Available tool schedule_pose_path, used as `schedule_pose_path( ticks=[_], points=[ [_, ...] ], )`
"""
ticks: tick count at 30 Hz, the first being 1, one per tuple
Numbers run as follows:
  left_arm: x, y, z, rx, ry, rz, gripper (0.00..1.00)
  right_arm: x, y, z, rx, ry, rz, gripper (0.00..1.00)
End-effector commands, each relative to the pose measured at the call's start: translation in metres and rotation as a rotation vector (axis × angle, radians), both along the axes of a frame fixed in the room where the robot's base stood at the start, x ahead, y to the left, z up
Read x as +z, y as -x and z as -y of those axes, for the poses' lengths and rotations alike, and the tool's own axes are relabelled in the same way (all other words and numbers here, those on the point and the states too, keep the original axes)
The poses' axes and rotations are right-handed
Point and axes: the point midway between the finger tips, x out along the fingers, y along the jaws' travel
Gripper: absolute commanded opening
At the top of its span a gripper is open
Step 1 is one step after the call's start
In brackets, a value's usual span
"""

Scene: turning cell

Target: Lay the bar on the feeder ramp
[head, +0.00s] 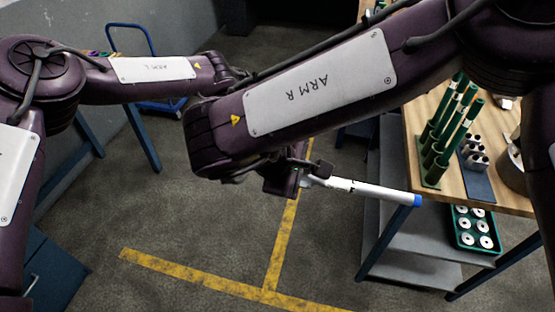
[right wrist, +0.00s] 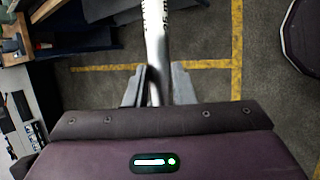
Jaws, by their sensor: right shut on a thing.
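The bar (head: 372,190) is a slim silver-white rod with a blue end. In the head view it points right, tilted slightly down, over the floor and in front of the workbench. My right gripper (head: 314,178) is shut on the bar near its left end. In the right wrist view the bar (right wrist: 156,38) runs up the picture from between the two grey fingers of my right gripper (right wrist: 158,88). My left arm reaches in from the left, and its gripper is hidden behind my right arm. I cannot make out the feeder ramp in either view.
A wooden-topped workbench (head: 418,122) stands at the right. It carries a rack of green tubes (head: 452,135) and small metal cylinders (head: 473,153). A green tray of white rings (head: 463,239) is below. A blue cart (head: 160,107) stands behind. The floor with yellow lines (head: 200,276) is clear.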

Motion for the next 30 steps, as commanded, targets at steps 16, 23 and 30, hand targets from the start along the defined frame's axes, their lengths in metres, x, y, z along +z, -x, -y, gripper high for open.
schedule_pose_path(
  ticks=[16, 23, 30],
  points=[
    [0.0038, 0.0013, 0.0013, -0.009, 0.007, -0.003, 0.0, 0.0006, -0.0016, 0.0019, -0.004, 0.003, 0.005, 0.27],
    [0.0026, 0.0005, 0.0007, -0.005, 0.005, -0.001, 0.0, 0.0005, -0.0008, 0.0009, -0.002, 0.002, 0.002, 0.48],
    [0.002, 0.0, 0.0003, -0.002, 0.003, 0.0, 0.0, 0.0024, 0.0005, -0.0009, -0.001, 0.0, 0.001, 0.48]
  ],
)
